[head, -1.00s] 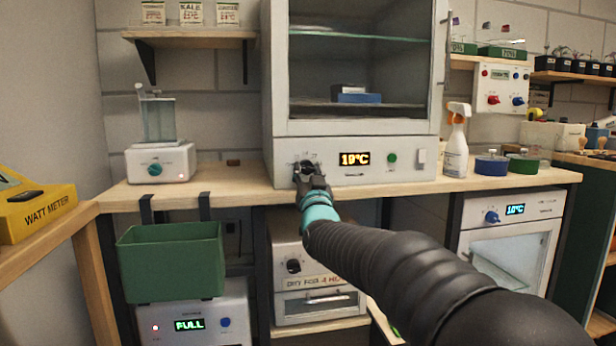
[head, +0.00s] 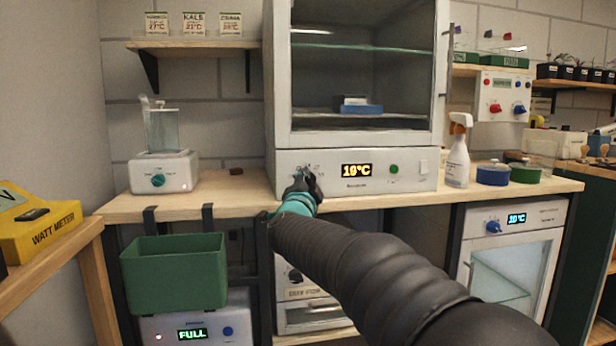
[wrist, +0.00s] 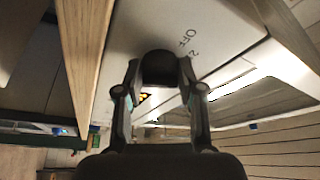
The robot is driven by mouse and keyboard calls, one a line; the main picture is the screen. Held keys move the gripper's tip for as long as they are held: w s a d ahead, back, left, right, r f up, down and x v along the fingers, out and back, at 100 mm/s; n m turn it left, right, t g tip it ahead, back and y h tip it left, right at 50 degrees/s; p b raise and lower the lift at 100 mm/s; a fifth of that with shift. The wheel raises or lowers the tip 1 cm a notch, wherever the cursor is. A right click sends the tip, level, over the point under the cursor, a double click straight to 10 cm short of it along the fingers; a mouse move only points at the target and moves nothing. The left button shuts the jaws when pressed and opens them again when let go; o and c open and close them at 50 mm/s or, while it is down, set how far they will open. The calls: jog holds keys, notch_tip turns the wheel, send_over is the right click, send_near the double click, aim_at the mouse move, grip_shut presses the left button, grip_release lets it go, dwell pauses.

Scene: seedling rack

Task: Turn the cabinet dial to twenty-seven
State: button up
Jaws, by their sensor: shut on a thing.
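The white glass-fronted cabinet (head: 290,160) stands on the wooden bench. Its front panel has an orange display (head: 357,170) that seems to read 10°C, with a green button (head: 394,169) to its right. The dial (wrist: 160,68) is a dark knob in the wrist view, between my fingers. My gripper (head: 304,182) is at the panel's left end, shut on the dial, and hides most of it in the head view. The wrist view shows the gripper (wrist: 160,85) with a finger on each side of the knob. The panel mark OFF (wrist: 187,38) shows beside it, with a cut-off 2.
A spray bottle (head: 457,155) and blue and green round containers (head: 493,174) stand right of the cabinet. A white device (head: 163,172) stands to its left. A green bin (head: 175,274) hangs below the bench edge. A yellow watt meter (head: 42,228) is at far left.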

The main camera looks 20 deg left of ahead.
jog(key=m+p, duration=0.1)
jog(key=m, duration=0.1)
jog(key=m+g+h+p, duration=0.1)
jog(key=m+p, duration=0.1)
jog(key=r+m+g+p, duration=0.1)
jog(key=m+p, duration=0.1)
jog(key=shift+m, duration=0.4)
jog(key=m+g+p, duration=0.1)
jog(key=m+g, duration=0.1)
jog(key=m, duration=0.2)
jog(key=shift+f, duration=0.1)
dwell(0.3)
jog(key=o, duration=1.1)
jog(key=shift+o, duration=0.2)
jog(key=v, duration=1.2)
